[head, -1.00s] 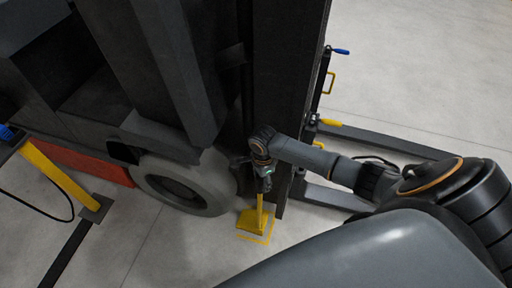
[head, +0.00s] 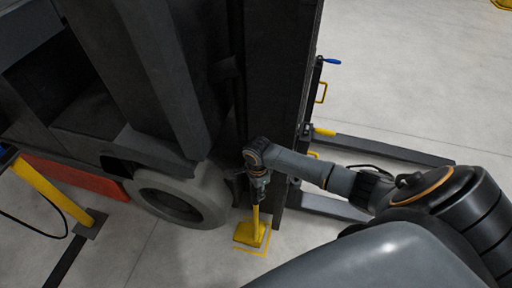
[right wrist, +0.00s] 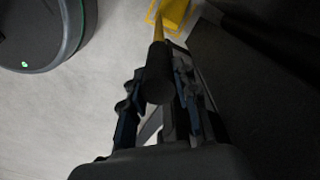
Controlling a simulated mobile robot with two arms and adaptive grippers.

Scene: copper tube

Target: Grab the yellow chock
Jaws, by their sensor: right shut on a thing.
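The yellow chock (head: 248,233) has a wedge-shaped base and an upright yellow handle. In the head view it is at the lower middle, just right of the grey wheel (head: 180,192). Its base looks a little off the yellow outline (head: 262,249) marked on the floor. My right gripper (head: 258,190) is above the base, shut on the upper part of the handle. In the right wrist view the handle's dark end sits between the fingers (right wrist: 158,105), and the yellow base (right wrist: 172,14) shows beyond it. My left gripper is not in view.
A large dark vehicle body (head: 130,70) stands at the left, close to my right gripper. A dark frame with low legs (head: 385,148) is on the right. A yellow post (head: 52,190) stands at the far left. Open grey floor lies at the upper right.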

